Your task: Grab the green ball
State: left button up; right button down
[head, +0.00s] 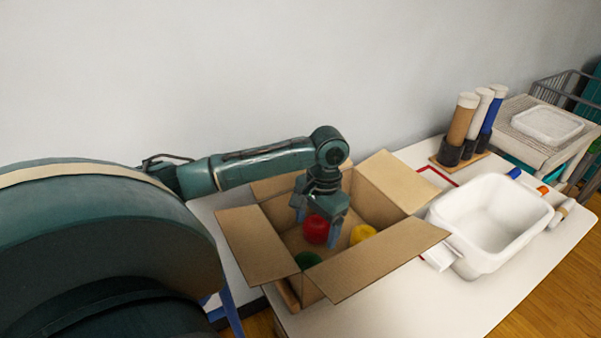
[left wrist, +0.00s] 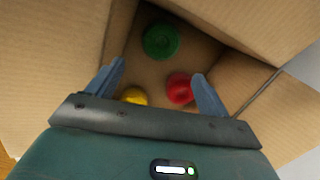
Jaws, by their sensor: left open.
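The green ball (head: 307,260) lies in the open cardboard box (head: 255,235), near its front left corner, partly hidden by the box wall in the head view. In the left wrist view the green ball (left wrist: 161,41) rests on the box floor, beyond the fingertips and apart from them. A red ball (head: 316,229) and a yellow ball (head: 362,233) are also in the box. My left gripper (head: 318,232) points down into the box, open and empty, above the red ball (left wrist: 180,88) and yellow ball (left wrist: 134,96). My right gripper is not in view.
The box's flaps (head: 393,180) stand spread outward around the gripper. A white tub (head: 485,220) stands on the table right of the box. A rack of upright tubes (head: 462,130) is behind the tub. The wall (head: 200,70) is close behind the table.

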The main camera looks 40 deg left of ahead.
aim_at(308, 262)
pick_arm(q)
jog(key=f, duration=0.4)
jog(key=s+f, duration=0.1)
jog(key=f, duration=0.2)
jog(key=shift+s, duration=0.1)
jog(key=shift+s+a+f, duration=0.1)
jog(key=shift+s+f, duration=0.1)
jog(key=shift+f, duration=0.75)
jog(key=shift+s+d+f, duration=0.1)
jog(key=shift+s+f, duration=0.05)
jog(key=shift+f, duration=0.8)
jog(key=shift+s+a+f, duration=0.1)
jog(key=shift+s+f, duration=0.1)
jog(key=shift+f, duration=0.75)
jog(key=shift+c, duration=0.6)
jog(key=c, duration=0.6)
jog(key=shift+r, duration=0.15)
jog(key=shift+c, duration=0.2)
